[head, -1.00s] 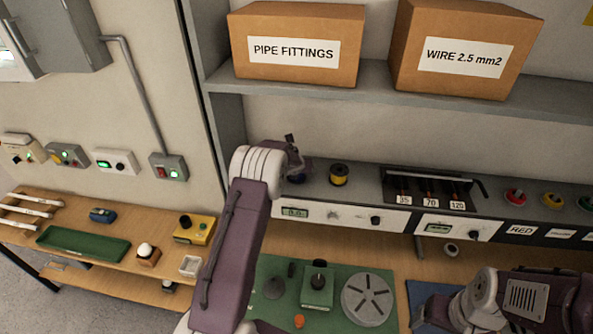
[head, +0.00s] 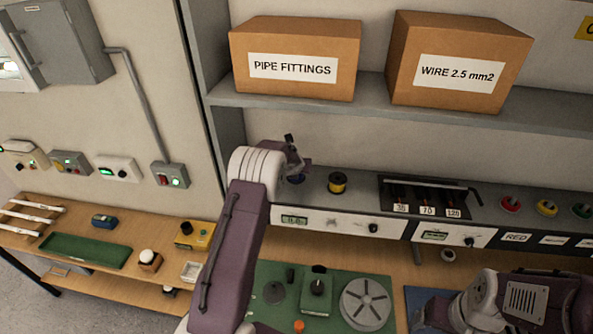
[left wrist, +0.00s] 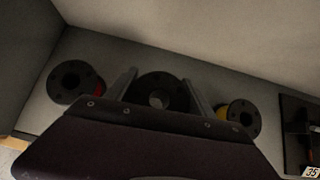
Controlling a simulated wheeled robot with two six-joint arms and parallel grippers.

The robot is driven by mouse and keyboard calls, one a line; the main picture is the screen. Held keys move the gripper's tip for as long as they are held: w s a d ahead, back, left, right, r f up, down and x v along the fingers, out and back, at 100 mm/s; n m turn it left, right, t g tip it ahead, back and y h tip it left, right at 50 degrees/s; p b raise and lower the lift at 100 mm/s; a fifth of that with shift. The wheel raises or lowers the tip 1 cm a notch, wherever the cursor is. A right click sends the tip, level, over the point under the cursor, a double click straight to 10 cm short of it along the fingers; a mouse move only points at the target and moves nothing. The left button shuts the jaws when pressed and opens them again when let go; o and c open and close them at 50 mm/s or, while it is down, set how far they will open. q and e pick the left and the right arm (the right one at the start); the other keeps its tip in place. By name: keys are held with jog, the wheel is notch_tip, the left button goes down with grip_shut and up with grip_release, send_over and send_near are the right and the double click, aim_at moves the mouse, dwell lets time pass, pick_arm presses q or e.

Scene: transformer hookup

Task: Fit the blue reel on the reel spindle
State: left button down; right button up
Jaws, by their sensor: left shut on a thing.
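The blue reel (head: 296,179) sits on the grey ledge, mostly hidden in the head view by my left gripper (head: 292,163). In the left wrist view the reel (left wrist: 160,82) shows as a dark round flange with a centre hole. My left gripper (left wrist: 160,93) is shut on it, with one finger on each side. The reel appears to be at ledge level; I cannot tell whether it is lifted.
A yellow reel (head: 338,183) stands to the right of the blue one, and a red reel (left wrist: 75,81) to its left in the wrist view. The green mat (head: 268,312) holds a green block (head: 317,295) and a slotted grey disc (head: 366,303). Boxes stand on the shelf above.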

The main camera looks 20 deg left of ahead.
pick_arm(q)
jog(key=shift+w+d+r+b, duration=0.7)
jog(key=shift+d+r+b, duration=0.05)
jog(key=shift+d+b, duration=0.25)
jog(key=w+d+r, duration=0.5)
jog(key=w+d, duration=0.1)
jog(key=shift+d+r, duration=0.3)
jog(key=shift+d, duration=0.1)
jog(key=shift+d, duration=0.1)
